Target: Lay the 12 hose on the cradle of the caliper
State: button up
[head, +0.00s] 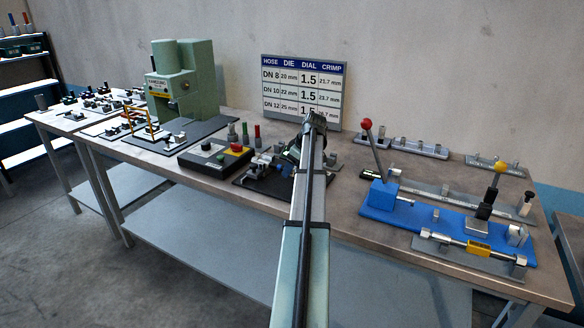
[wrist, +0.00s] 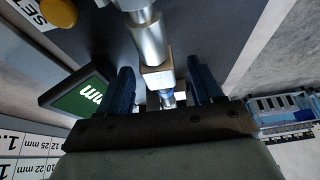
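My gripper (wrist: 162,78) is open in the wrist view, with its two dark blue fingers apart. A stepped bright metal rod (wrist: 150,42) with a pale block and a blue band passes between the fingers, with gaps at both sides. I cannot tell whether this rod is the 12 hose or part of the caliper. A dark unit with a green display (wrist: 82,98) reading "mm", probably the caliper, is to the left of the fingers. In the head view a dark plate (head: 258,190) with metal parts lies beside my arm, which hides my gripper there.
A control box (head: 214,153) and a green press (head: 186,80) stand to the left. A blue fixture (head: 402,213) with a red-knobbed lever stands to the right. A hose and die chart (head: 301,88) stands at the wall. Some bare bench lies right of my arm.

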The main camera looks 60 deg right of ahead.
jog(key=v, duration=1.3)
jog(key=shift+s+r, duration=0.2)
jog(key=shift+r, duration=0.15)
